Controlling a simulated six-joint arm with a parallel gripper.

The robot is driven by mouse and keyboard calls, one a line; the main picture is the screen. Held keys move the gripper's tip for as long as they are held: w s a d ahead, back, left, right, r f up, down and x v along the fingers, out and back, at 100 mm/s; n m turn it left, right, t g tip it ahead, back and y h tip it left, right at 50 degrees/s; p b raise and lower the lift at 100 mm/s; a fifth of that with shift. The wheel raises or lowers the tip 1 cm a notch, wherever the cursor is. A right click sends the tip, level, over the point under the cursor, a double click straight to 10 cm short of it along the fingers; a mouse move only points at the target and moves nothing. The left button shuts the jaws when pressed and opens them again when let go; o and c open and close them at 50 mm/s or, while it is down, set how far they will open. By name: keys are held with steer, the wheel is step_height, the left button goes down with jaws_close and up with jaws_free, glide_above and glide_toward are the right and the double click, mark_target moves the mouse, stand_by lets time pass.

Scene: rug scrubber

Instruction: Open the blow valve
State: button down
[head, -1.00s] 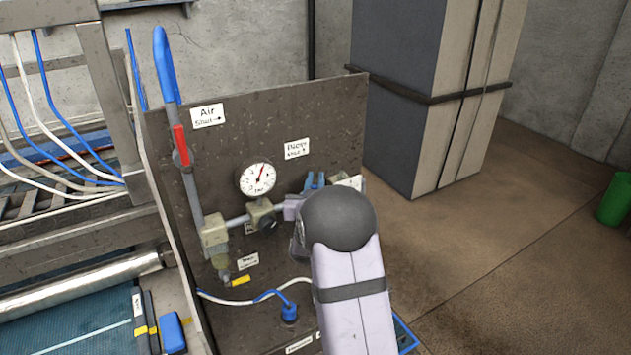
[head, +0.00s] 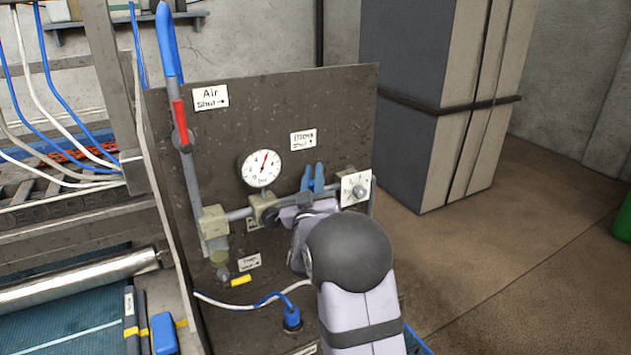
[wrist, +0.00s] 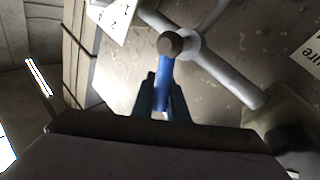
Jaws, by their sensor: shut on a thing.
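The blow valve's blue lever handle (wrist: 165,72) shows in the wrist view, running from a round grey stem on the pipe down between my fingers. My gripper (wrist: 161,92) has its two dark blue fingers shut around this handle. In the head view, my gripper (head: 313,178) shows as blue tips just above the grey pipe, right of the gauge. The handle is hard to tell apart from the fingers there. My rounded dark wrist joint covers the panel below them. A handwritten label (head: 303,139) with an arrow is above the tips.
A pressure gauge (head: 262,168) is left of my gripper and a dial on a white plate (head: 356,189) is close on its right. A red lever (head: 181,122) stands on the left pipe. A blue plug with hose (head: 292,316) is below. Open floor lies right of the panel.

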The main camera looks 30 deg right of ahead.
mark_target(312, 188)
steer(key=c, duration=1.7)
jaws_free()
steer(key=shift+c, duration=0.2)
steer(key=shift+s+a, duration=0.1)
steer(key=shift+b+v, duration=1.6)
steer(key=shift+v, duration=1.95)
